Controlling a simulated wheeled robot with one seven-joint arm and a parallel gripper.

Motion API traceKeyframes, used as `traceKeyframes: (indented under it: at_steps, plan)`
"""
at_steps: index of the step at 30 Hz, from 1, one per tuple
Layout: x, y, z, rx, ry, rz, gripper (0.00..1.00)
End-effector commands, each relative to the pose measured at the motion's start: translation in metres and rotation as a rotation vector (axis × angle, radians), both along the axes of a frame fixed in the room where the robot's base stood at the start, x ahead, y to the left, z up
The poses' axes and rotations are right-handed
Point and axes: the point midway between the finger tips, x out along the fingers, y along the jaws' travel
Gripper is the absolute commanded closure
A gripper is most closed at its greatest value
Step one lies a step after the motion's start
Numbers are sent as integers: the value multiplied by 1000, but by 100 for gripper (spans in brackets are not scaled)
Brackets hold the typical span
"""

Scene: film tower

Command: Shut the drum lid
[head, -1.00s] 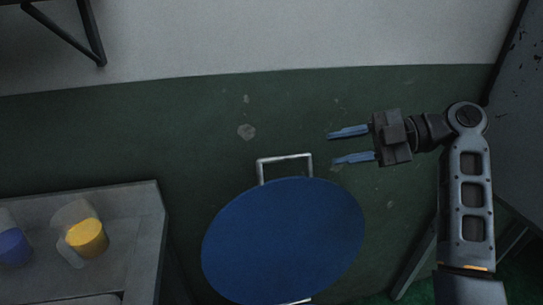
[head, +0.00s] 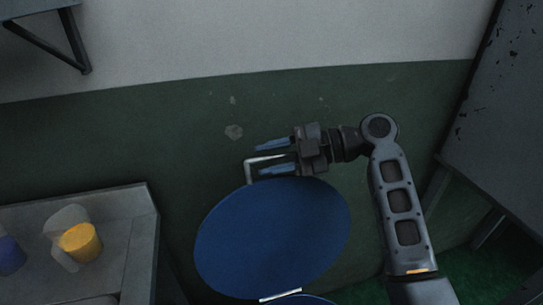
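The blue drum lid (head: 272,240) stands raised, its round face toward the head view. A pale metal handle (head: 249,172) sticks up from its top edge. A light hinge piece (head: 280,294) shows at its lower edge, with a sliver of blue drum (head: 318,300) below. My gripper (head: 260,160) is open at the lid's top and points left. In the picture its two blue fingers lie above and below the handle's top bar, and partly hide it. I cannot tell whether they touch it.
A grey bench (head: 140,222) at the left holds a yellow cup (head: 80,242) and a blue cup (head: 10,254). A bracketed shelf (head: 35,12) is at upper left. A grey panel (head: 500,130) stands at right. The wall behind the lid is bare.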

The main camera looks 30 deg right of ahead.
Motion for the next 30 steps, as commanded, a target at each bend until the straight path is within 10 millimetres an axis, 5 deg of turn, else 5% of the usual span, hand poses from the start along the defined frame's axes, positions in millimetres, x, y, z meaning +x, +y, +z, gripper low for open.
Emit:
traceKeyframes:
  at_steps: [4,15,30]
  plan:
    - [0,0,0,0,0,0,64]
    - [0,0,0,0,0,0,99]
    - [0,-1,0,0,-1,0,100]
